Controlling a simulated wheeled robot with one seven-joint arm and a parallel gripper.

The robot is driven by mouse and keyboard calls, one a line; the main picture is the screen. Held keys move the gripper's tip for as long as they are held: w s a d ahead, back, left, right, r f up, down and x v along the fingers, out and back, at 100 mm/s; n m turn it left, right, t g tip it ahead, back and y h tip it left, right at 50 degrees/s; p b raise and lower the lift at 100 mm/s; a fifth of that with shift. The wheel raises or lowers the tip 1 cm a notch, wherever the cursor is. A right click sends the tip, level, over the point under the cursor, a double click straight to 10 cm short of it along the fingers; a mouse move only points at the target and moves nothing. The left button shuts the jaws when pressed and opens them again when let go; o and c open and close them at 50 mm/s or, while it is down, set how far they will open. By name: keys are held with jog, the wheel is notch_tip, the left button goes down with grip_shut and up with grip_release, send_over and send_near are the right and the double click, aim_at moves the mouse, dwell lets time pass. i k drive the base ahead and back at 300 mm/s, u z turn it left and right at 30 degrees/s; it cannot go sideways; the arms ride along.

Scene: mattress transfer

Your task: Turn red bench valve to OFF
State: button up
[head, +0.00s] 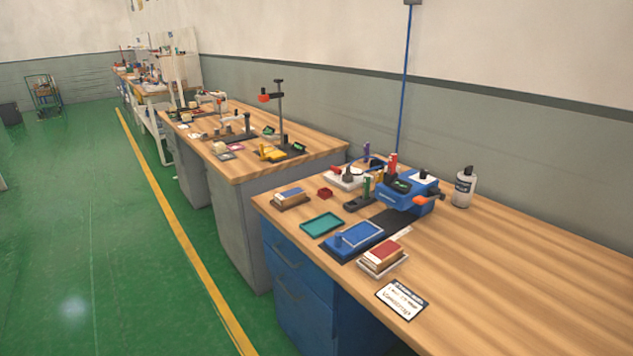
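No part in the head view is plainly a valve, and no OFF mark is legible. Several small red parts show. An orange-red handle (420,200) sticks out of the front of a blue box device (404,195) on the near bench. A red upright cylinder (392,163) stands behind that device. I cannot tell which is the red bench valve. My gripper is not in view.
The near wooden bench (540,260) holds a teal tray (322,224), a blue tray (360,236), a red-topped block (383,252), a sign card (401,299) and a grey bottle (464,187). Its right part is clear. Green floor (110,250) lies open at left.

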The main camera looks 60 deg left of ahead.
aim_at(335, 169)
jog(key=u, duration=2.9)
jog(key=k, duration=0.9)
jog(key=z, duration=1)
jog(key=i, duration=1)
